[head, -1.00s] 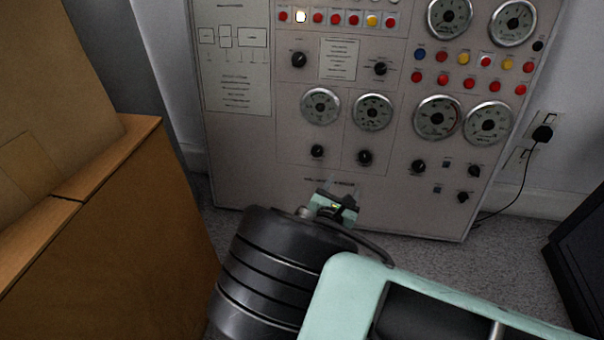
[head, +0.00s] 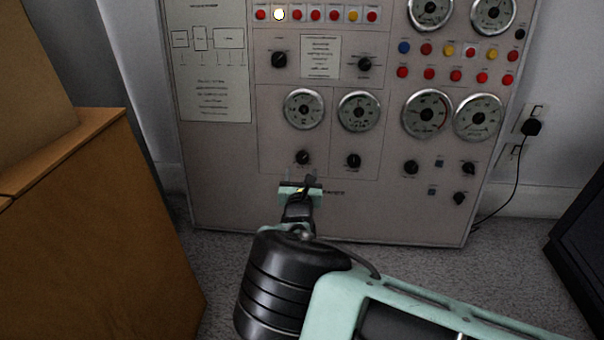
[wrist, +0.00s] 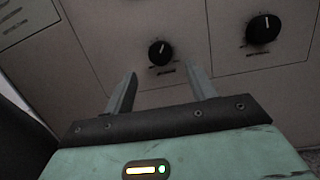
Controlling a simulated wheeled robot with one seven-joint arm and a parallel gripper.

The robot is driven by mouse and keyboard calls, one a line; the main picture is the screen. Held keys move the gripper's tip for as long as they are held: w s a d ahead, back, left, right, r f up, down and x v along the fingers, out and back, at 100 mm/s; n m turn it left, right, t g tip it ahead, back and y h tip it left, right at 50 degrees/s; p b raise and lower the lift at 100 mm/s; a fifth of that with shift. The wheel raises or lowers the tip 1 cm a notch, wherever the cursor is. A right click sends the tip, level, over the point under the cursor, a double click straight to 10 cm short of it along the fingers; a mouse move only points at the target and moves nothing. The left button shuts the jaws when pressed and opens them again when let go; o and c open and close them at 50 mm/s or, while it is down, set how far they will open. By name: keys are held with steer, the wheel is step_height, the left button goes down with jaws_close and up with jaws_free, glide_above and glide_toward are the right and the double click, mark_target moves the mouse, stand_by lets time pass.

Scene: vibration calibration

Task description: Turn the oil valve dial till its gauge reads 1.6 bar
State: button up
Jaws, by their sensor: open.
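The panel has two black dials in its lower middle, a left dial (head: 303,157) and a right dial (head: 353,161). Each is below a round gauge, the left gauge (head: 304,109) and the right gauge (head: 359,111). Their labels and readings are too small to read, so I cannot tell which is the oil valve. My gripper (head: 300,173) is open and empty, just below the left dial in the head view. In the wrist view, one dial (wrist: 160,53) appears just beyond the gap between my fingertips (wrist: 161,72), apparently untouched. A second dial (wrist: 264,30) is further right.
More gauges (head: 427,113), dials (head: 411,167) and coloured buttons (head: 429,74) fill the panel (head: 230,200). A wooden cabinet (head: 100,220) stands close on the left. A plug (head: 532,127) with a hanging cable is at the right. A dark object (head: 580,250) stands at the right edge.

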mark_target(302, 159)
steer(key=w+b, duration=0.2)
steer(key=w, duration=0.2)
steer(key=shift+w+f, duration=0.1)
steer(key=shift+f, duration=0.1)
steer(key=shift+w+a+r, duration=0.1)
steer(key=shift+w+r, duration=0.1)
steer(key=shift+w, duration=0.35)
steer(key=c, duration=1)
steer(key=shift+r, duration=0.1)
